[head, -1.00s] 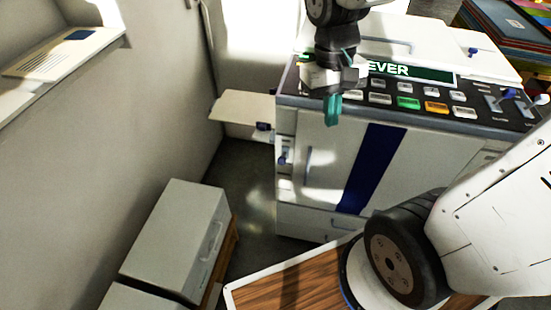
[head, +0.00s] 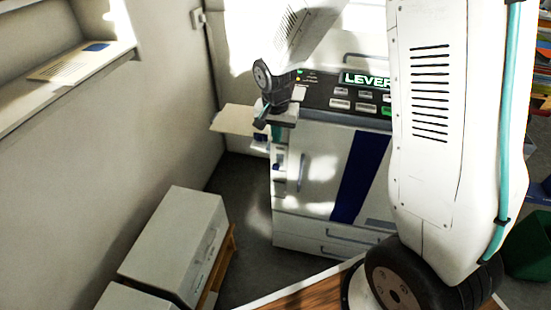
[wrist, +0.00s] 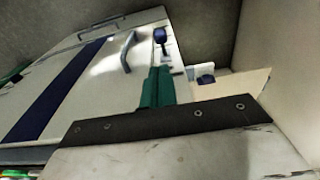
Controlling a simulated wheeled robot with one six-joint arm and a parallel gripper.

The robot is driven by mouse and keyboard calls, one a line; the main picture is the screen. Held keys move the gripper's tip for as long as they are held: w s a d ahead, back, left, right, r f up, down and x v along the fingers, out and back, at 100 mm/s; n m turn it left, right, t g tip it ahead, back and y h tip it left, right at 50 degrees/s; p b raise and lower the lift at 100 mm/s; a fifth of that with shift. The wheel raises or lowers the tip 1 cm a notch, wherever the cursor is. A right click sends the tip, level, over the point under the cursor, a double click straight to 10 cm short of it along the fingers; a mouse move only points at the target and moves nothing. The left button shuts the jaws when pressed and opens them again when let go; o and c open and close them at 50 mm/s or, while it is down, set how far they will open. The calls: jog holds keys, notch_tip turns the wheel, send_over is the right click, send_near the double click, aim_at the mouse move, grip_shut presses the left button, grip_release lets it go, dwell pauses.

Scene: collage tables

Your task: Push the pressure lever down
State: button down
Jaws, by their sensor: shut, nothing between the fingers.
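A small lever with a dark blue knob (wrist: 160,35) sits near the edge of the white machine's front panel in the wrist view. It looks like the pressure lever, and it shows small at the machine's left front edge in the head view (head: 279,170). My gripper (wrist: 158,72) is shut and empty, its teal fingers together. In the wrist view its tips appear close to the knob; I cannot tell whether they touch. In the head view my gripper (head: 261,122) is at the machine's upper left corner, above the lever.
The white machine (head: 310,165) has a lit LEVER display (head: 366,80) and several buttons on top. Grey boxes (head: 172,240) stand at lower left. Floor between is clear.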

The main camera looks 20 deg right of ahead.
aim_at(277, 164)
jog(key=shift+a+f, duration=0.1)
jog(key=shift+a, duration=0.15)
jog(key=f, duration=0.6)
jog(key=w+f, duration=0.1)
jog(key=f, duration=0.2)
jog(key=shift+d+f, duration=0.4)
jog(key=shift+a, duration=0.2)
jog(key=shift+s+d, duration=0.1)
